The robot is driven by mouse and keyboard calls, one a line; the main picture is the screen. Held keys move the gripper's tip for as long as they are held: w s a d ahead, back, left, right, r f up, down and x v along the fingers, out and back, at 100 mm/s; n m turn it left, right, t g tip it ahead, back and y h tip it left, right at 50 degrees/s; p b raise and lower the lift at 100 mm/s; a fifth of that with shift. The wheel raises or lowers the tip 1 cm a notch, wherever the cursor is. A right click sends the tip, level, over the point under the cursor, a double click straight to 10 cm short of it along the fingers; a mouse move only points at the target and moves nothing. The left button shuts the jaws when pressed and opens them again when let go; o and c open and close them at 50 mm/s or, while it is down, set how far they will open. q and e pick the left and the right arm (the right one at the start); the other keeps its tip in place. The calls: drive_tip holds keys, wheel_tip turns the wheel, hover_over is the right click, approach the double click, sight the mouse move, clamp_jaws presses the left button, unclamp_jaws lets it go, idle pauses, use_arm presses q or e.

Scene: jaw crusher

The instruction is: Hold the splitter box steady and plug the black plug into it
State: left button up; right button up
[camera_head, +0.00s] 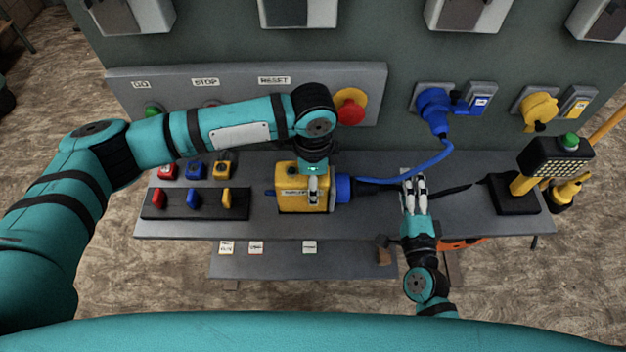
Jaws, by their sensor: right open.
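The yellow splitter box (290,204) stands on the grey bench, with a blue round socket end (343,188) on its right side. My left gripper (314,190) reaches down onto the top of the box; I cannot tell whether its fingers are closed. A black plug-like piece (372,181) lies at the blue end; whether it is seated cannot be told. My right gripper (413,183) is open to the right of it, pointing away from me. A dark cable (455,189) runs right from near its fingers, which partly hide it.
A blue cable (432,160) drops from the blue wall plug (434,104) toward the black piece. A lamp stand (517,203) is at the bench's right end. Coloured switches (194,199) are at the left. A red emergency button (349,112) is behind my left arm.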

drive_tip(key=shift+d, duration=0.25)
use_arm(q)
drive_tip(key=o, duration=1.8)
drive_tip(key=shift+o, duration=0.2)
drive_tip(key=shift+r, duration=0.1)
wheel_tip(320, 180, up, 12)
drive_tip(key=shift+f, duration=0.1)
